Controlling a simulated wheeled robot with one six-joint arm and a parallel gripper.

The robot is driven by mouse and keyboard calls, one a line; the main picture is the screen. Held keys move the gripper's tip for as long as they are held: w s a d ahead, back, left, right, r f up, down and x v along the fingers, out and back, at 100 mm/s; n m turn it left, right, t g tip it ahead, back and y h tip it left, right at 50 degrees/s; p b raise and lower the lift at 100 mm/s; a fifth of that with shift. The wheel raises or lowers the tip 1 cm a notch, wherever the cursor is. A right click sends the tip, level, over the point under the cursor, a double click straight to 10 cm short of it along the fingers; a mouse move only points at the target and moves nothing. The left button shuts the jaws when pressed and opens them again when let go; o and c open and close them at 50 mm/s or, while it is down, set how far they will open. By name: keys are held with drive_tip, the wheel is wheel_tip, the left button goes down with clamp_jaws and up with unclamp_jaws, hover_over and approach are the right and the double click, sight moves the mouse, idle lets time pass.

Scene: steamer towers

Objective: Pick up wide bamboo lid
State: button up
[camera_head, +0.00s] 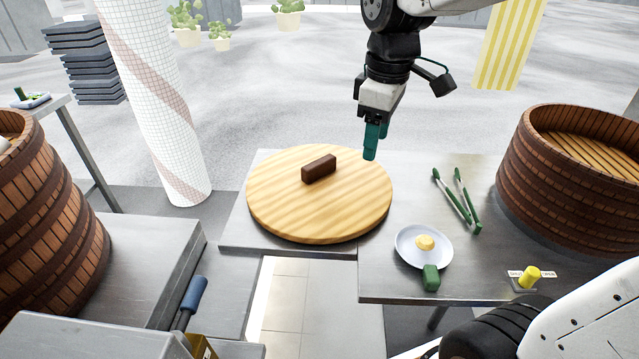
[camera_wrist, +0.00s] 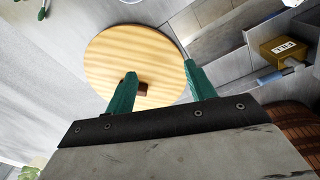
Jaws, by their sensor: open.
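The wide bamboo lid (camera_head: 280,215) is a round, light wooden disc with a dark brown block handle (camera_head: 319,168) on top. My gripper (camera_head: 370,155) is above the lid's far right edge, with green fingers pointing down. In the wrist view the lid (camera_wrist: 120,55) lies beyond my gripper (camera_wrist: 157,80), whose two green fingers are apart with nothing between them. The handle (camera_wrist: 142,89) shows close to the left finger, which partly hides it.
A plate (camera_head: 408,255) with a yellow item, green-handled tongs (camera_head: 458,202) and a yellow knob (camera_head: 529,277) are on the right table. Large wooden steamers stand at right (camera_head: 560,185) and left (camera_head: 45,220). A white tiled column (camera_head: 150,100) rises behind the left table.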

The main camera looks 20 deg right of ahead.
drive_tip(key=w+f+n, duration=0.3)
drive_tip(key=w+n, duration=0.1)
drive_tip(key=w, duration=0.5)
drive_tip(key=n, duration=0.9)
hover_over(319, 161)
drive_tip(key=shift+g, duration=0.4)
drive_tip(key=f, duration=1.1)
drive_tip(key=shift+s+a+f, duration=0.15)
drive_tip(key=shift+s+a, duration=0.05)
drive_tip(key=shift+s, duration=0.1)
drive_tip(key=f, duration=0.2)
drive_tip(key=shift+w+f, duration=0.2)
drive_tip(key=shift+f, duration=0.1)
drive_tip(key=shift+d+f, duration=0.2)
drive_tip(key=shift+f, duration=2.55)
drive_tip(key=shift+f, duration=0.15)
clamp_jaws()
